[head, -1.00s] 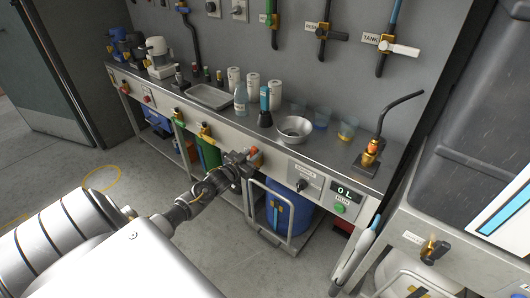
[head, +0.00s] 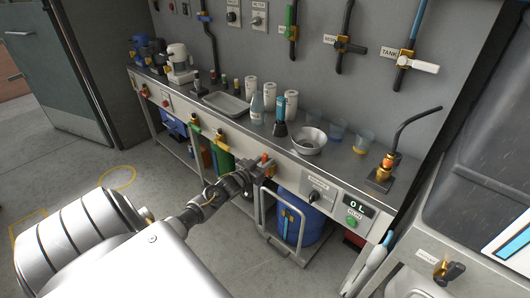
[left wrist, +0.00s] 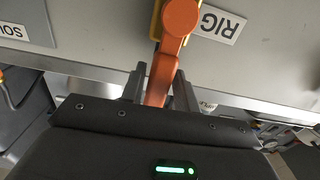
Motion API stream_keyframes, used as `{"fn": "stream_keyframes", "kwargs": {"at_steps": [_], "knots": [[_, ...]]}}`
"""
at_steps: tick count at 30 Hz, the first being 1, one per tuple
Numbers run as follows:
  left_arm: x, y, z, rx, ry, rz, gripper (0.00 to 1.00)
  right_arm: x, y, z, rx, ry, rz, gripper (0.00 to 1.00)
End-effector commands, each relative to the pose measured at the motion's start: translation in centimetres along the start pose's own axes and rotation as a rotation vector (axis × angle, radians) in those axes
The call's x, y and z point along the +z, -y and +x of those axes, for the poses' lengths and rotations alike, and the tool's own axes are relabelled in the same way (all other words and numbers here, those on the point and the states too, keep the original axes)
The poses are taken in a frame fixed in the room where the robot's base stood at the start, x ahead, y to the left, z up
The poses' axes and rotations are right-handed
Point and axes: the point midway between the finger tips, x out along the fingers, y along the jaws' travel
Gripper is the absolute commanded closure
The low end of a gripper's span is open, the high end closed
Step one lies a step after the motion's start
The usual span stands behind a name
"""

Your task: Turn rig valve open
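The rig valve has an orange handle (left wrist: 161,78) on a brass-yellow body, beside an upside-down RIG label (left wrist: 219,24) in the left wrist view. In the head view the orange valve (head: 265,161) is on the bench's front panel. My left gripper (head: 254,174) is at it, partly hiding it. The handle points from the valve body toward my palm. My right gripper is not in view.
The steel bench (head: 228,122) holds a bowl (head: 309,140), bottles, cups and a tray. A blue drum (head: 298,216) on a trolley stands below. A green-handled valve (head: 219,135) sits left of the gripper. Floor at left is clear.

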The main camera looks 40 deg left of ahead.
Motion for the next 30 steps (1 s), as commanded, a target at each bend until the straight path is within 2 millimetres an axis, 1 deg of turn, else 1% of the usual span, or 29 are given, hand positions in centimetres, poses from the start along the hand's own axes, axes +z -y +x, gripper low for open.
{"fn": "stream_keyframes", "kwargs": {"at_steps": [1,3,10,14,17,24,27,30], "knots": [[0.0,0.0,0.0,0.000,0.000,0.000,0.63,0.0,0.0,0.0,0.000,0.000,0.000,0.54],[0.0,0.0,0.0,0.000,0.000,0.001,0.56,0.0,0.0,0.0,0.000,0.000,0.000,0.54],[0.0,0.0,0.0,0.001,0.001,0.002,0.56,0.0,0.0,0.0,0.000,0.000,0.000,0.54],[0.1,0.0,-0.8,0.001,0.002,0.002,0.56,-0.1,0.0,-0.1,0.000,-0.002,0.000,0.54],[0.1,0.0,-2.3,0.001,0.003,0.002,0.56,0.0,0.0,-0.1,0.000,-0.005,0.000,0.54],[0.1,-0.1,-7.2,0.001,0.003,0.001,0.56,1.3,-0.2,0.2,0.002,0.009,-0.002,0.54],[0.1,-0.1,-8.8,0.002,0.003,0.001,0.56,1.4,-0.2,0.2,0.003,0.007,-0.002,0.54],[0.1,0.0,-9.9,0.001,0.001,0.001,0.56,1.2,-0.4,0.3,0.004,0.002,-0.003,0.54]]}}
